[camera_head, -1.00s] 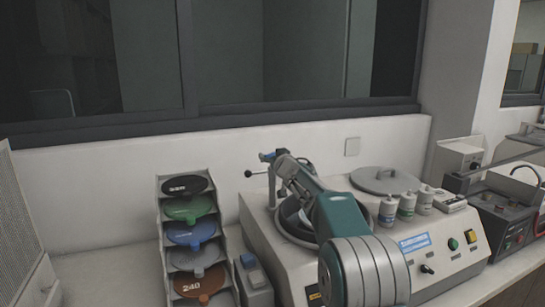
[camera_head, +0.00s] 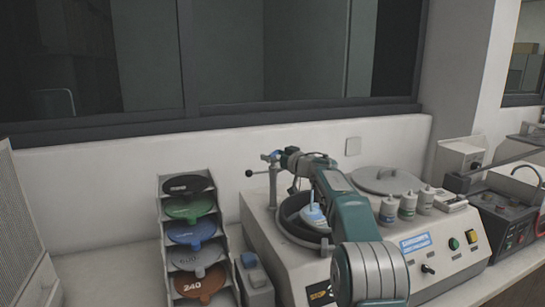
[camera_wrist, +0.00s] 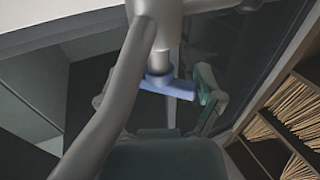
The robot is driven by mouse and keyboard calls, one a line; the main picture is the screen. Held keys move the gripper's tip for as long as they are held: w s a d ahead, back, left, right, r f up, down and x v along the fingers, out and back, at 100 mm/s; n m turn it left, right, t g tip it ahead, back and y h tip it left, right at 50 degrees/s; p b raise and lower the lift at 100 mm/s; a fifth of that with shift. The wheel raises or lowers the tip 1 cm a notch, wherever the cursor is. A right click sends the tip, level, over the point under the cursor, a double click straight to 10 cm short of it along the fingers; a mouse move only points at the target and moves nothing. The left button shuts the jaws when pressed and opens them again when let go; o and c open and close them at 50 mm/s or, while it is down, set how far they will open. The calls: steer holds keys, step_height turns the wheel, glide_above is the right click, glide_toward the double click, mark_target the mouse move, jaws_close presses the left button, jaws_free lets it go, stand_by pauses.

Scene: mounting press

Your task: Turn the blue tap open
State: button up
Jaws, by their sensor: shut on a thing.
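The blue tap (camera_wrist: 168,87) is a short blue lever on a grey pipe (camera_wrist: 163,55), crossing the middle of the wrist view. In the head view the tap (camera_head: 267,157) is a small blue piece atop a grey post behind the polishing machine's bowl. My gripper (camera_wrist: 153,88) is shut on the blue tap, with one finger on each side in the wrist view. In the head view my gripper (camera_head: 286,157) reaches the tap from the right. The exact finger contact is partly hidden by the pipe.
A round lid (camera_head: 386,180) and several small bottles (camera_head: 408,206) stand right. A rack of coloured discs (camera_head: 190,236) stands left.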

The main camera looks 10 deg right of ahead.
steer(key=shift+r, duration=0.1)
steer(key=o, duration=0.9)
steer(key=v, duration=1.2)
steer(key=shift+w, duration=0.1)
